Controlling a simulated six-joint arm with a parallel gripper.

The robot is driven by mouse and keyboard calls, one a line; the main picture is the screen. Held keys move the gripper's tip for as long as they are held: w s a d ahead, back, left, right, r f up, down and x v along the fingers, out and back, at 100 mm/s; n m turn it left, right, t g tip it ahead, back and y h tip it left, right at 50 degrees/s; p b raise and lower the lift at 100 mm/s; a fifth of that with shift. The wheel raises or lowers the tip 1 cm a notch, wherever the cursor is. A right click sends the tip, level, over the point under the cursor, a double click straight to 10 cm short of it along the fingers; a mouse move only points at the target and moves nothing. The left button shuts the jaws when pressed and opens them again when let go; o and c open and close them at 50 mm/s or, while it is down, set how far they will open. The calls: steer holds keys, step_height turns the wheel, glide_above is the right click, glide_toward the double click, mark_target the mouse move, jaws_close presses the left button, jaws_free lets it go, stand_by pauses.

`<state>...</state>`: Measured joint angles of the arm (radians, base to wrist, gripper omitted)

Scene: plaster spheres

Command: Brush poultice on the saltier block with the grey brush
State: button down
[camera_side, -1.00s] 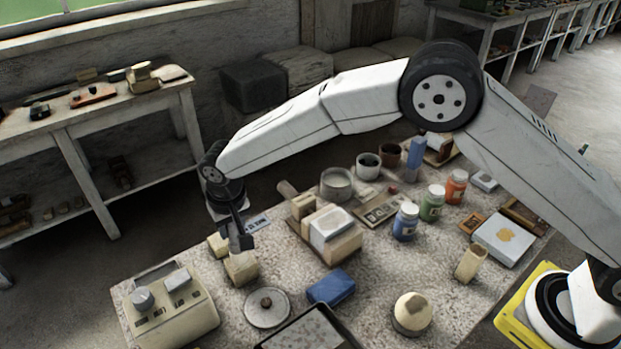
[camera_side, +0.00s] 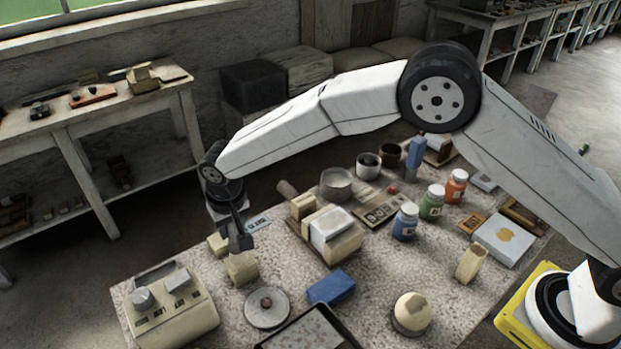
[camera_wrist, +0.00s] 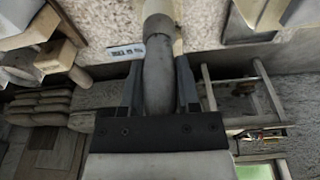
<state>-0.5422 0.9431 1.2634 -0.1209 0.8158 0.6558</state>
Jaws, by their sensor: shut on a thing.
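My gripper (camera_side: 239,236) is low over the left part of the stone-topped table. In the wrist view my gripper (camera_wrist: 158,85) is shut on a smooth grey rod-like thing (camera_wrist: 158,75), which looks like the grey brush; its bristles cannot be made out. A pale block (camera_side: 242,268) stands directly below the gripper in the side view, and a smaller pale block (camera_side: 217,244) is just behind it to the left. Whether the brush touches a block is hidden by the fingers. Nothing readable shows which block is saltier. A grey bowl (camera_side: 337,184) stands further back; its contents are unclear.
A beige box with knobs (camera_side: 165,308) stands at the front left. A round lidded dish (camera_side: 266,307), a blue block (camera_side: 331,287) and a dark-rimmed tray (camera_side: 305,330) are near the front. A wooden board with pale blocks (camera_side: 330,235) lies right of the gripper. Jars (camera_side: 405,222) stand beyond.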

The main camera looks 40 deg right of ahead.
steer(key=shift+f, duration=0.55)
steer(key=shift+w, duration=0.15)
steer(key=shift+w+r, duration=0.1)
steer(key=shift+w, duration=0.35)
steer(key=shift+w, duration=0.2)
steer(key=shift+w, duration=0.4)
stand_by(0.4)
steer(key=shift+s, duration=1.2)
steer(key=shift+s, duration=0.1)
